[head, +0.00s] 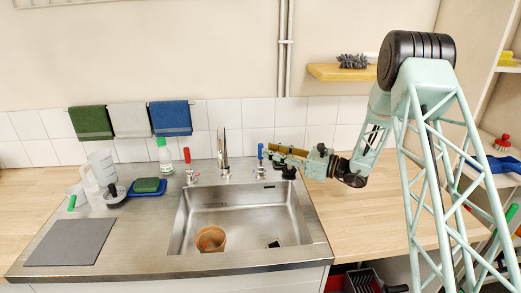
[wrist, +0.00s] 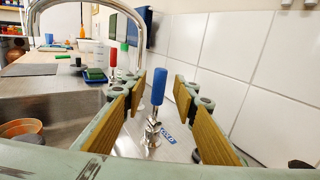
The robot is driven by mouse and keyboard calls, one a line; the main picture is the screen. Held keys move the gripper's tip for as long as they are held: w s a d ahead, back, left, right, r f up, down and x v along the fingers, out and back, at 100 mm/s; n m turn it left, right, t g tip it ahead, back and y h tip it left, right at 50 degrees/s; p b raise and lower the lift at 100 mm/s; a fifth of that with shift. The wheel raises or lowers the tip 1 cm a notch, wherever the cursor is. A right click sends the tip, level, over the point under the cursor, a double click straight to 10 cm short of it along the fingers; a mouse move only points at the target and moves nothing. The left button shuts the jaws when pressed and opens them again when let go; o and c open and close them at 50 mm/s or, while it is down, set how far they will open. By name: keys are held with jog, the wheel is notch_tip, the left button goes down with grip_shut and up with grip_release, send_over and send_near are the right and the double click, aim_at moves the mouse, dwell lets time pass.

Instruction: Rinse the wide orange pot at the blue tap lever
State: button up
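The wide orange pot (head: 211,239) sits in the sink basin (head: 235,197), near its front edge. Part of the pot also shows at the left of the wrist view (wrist: 22,128). The blue tap lever (head: 260,151) stands upright behind the basin, right of the curved spout (head: 223,148). My gripper (head: 272,152) is just right of the blue lever, reaching left. In the wrist view its two padded fingers are open, and the blue lever (wrist: 159,86) shows in the gap between them, apart from both. No water stream is visible from the spout.
A red tap lever (head: 187,156) stands left of the spout. The tiled wall is close behind my gripper. The wooden counter at right is clear.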

aim_at(261, 158)
jog(key=shift+x, duration=2.55)
grip_shut()
